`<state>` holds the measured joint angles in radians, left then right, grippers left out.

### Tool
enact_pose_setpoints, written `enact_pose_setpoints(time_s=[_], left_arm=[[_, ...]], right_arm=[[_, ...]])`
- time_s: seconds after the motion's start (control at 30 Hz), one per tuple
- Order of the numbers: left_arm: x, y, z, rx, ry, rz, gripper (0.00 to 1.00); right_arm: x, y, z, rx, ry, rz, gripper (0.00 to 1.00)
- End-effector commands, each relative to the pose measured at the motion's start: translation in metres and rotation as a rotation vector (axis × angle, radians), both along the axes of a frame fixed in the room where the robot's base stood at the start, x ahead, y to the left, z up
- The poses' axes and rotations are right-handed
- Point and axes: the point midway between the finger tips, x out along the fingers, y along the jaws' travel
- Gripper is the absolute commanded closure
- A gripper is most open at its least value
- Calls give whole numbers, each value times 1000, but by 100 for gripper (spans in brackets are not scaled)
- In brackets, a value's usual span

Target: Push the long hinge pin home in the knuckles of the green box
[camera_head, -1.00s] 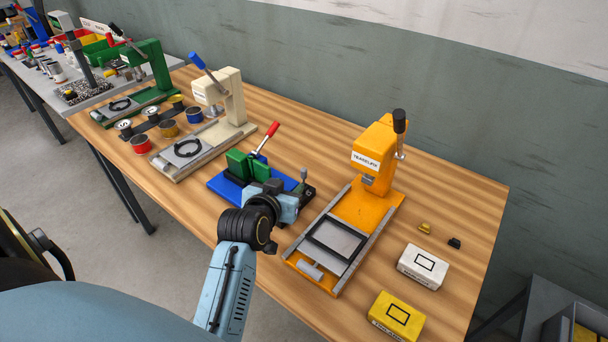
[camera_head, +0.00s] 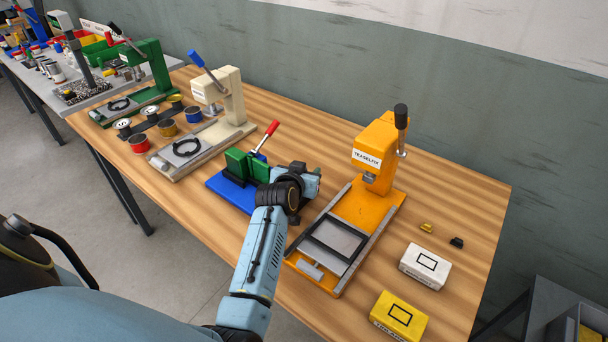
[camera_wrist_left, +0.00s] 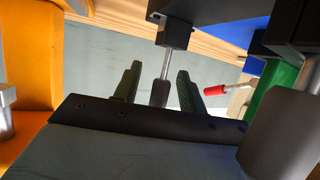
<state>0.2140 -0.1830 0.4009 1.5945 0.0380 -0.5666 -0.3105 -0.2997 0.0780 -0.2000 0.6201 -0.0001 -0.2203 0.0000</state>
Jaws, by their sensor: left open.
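The fixture has a blue base (camera_head: 226,190) and green blocks (camera_head: 240,163); a green block (camera_wrist_left: 274,84) also shows in the left wrist view. I cannot pick out the green box or its knuckles from these blocks. My left gripper (camera_head: 317,173) is at the fixture's right end, its own wrist hiding much of that end. In the left wrist view my two dark green fingers (camera_wrist_left: 157,88) stand apart, with a shiny metal rod (camera_wrist_left: 166,62) running from a dark block into view between them. I cannot tell whether this rod is the long hinge pin.
The red-handled lever (camera_head: 265,135) rises behind the green blocks. A yellow press (camera_head: 367,205) stands close to the right of my left gripper. A cream press (camera_head: 232,100) stands on the left. White (camera_head: 424,267) and yellow (camera_head: 399,316) boxes lie at front right.

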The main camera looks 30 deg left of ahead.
Motion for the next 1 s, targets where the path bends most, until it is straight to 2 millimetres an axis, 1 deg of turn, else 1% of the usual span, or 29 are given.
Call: enact_pose_setpoints(time_s=[0.1, 0.3, 0.33, 0.63, 0.87, 0.93, 1.0], left_arm=[[6, 2, -2, 0, -1, 0, 59], [6, 2, -2, 0, -1, 0, 59], [6, 2, -2, 0, -1, 0, 60], [6, 1, -2, 0, 0, 0, 100], [6, 1, -2, 0, 0, 0, 100], [6, 1, 0, 0, -1, 0, 100], [6, 1, 6, 0, -1, -1, 100]], right_arm=[[0, 0, -1, 0, 0, 0, 64], [0, 0, -1, 0, 0, 0, 64], [0, 0, -1, 0, 0, 0, 64], [-1, 0, -1, 0, 1, 0, 64], [-1, -2, -1, -2, 1, 1, 64], [-1, -2, -1, -2, 1, 1, 64], [-1, -2, 1, -3, 0, 1, 64]])
